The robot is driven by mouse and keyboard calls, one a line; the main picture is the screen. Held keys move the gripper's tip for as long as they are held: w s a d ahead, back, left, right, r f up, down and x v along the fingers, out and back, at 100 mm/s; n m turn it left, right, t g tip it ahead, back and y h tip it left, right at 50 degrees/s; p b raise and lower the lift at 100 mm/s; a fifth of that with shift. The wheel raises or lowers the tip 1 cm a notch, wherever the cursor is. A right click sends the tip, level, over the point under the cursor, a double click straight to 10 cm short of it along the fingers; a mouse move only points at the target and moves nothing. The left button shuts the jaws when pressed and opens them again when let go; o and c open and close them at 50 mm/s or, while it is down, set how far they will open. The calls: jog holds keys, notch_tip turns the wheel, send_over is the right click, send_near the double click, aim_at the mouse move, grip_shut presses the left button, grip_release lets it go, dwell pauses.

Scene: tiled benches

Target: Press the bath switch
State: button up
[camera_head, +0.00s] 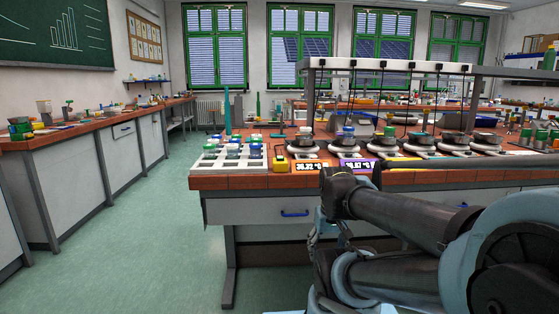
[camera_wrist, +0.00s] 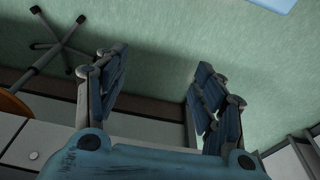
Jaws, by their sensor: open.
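On the bench (camera_head: 225,183) stands a row of round grey baths, the leftmost one (camera_head: 304,147) with a white-lit temperature display (camera_head: 306,167). The neighbouring bath (camera_head: 347,148) has a purple-lit display (camera_head: 357,165). A small yellow box (camera_head: 281,164) with a dark top sits at the left end of the row; it may be the bath switch, but its details are too small to tell. My gripper (camera_wrist: 160,88) is open and empty in the wrist view, its two blue fingers spread over the floor. In the head view my arm hangs in front of the bench, apart from the yellow box.
A white rack (camera_head: 226,164) with several jars stands left of the yellow box. A metal frame with black cables (camera_head: 388,65) rises over the baths. The aisle floor (camera_head: 165,245) on the left is clear. The wrist view shows a star-footed stool (camera_wrist: 58,42).

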grip_shut()
dwell(1.2)
